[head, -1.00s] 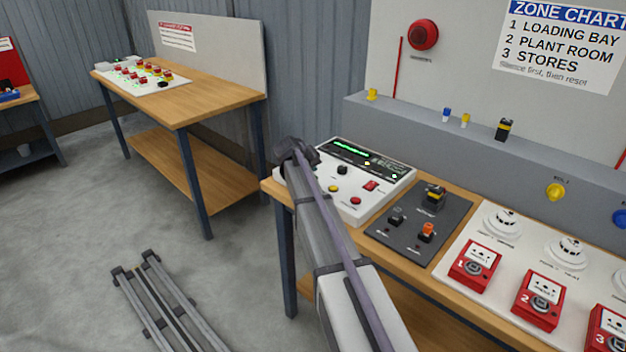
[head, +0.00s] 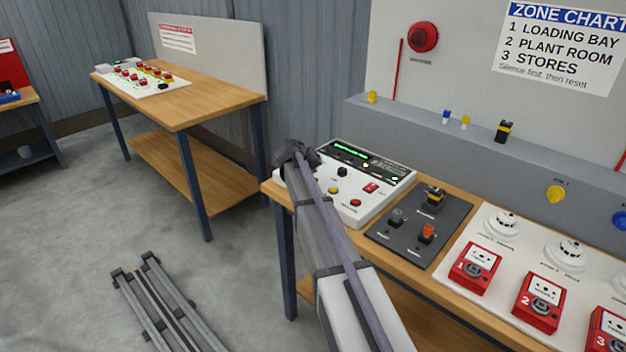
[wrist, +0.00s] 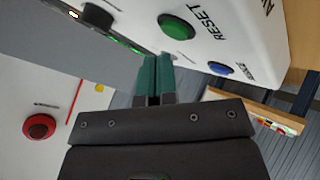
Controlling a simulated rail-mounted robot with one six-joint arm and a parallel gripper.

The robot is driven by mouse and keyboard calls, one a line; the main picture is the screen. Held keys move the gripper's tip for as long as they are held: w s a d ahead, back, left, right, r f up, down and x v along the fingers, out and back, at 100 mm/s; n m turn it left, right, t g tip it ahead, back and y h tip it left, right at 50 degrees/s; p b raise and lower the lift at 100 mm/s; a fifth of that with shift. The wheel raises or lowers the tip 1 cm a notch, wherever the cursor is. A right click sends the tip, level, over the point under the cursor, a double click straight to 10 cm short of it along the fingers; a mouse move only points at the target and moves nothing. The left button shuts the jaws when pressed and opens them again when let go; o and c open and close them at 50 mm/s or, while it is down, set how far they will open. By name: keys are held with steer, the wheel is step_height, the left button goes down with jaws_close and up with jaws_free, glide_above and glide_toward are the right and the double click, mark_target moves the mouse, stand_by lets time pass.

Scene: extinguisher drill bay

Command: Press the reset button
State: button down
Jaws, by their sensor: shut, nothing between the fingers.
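The reset button is a round green button (wrist: 176,27) beside the printed word RESET on the white control panel (wrist: 240,30), in the wrist view. My gripper (wrist: 155,58) is shut and empty, its two green fingers together. Its tips show just below the green button in the picture; I cannot tell whether they touch the panel. In the head view the white panel (head: 370,206) stands on the bench, and my arm covers its left part, so the reset button is hidden there.
A blue button (wrist: 220,69) sits near the reset button. The panel also bears a yellow button (head: 334,190) and red button (head: 355,203). A dark switch plate (head: 408,246) and red call points (head: 475,266) lie to the right. A grey ledge (head: 480,140) runs behind.

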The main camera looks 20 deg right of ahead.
stand_by(0.7)
steer(key=shift+f+b, duration=0.45)
steer(key=shift+f+b, duration=0.4)
stand_by(0.5)
steer(key=shift+r+p, duration=0.85)
step_height(320, 180, up, 5)
steer(key=p, duration=0.5)
steer(key=shift+r, duration=0.15)
stand_by(0.5)
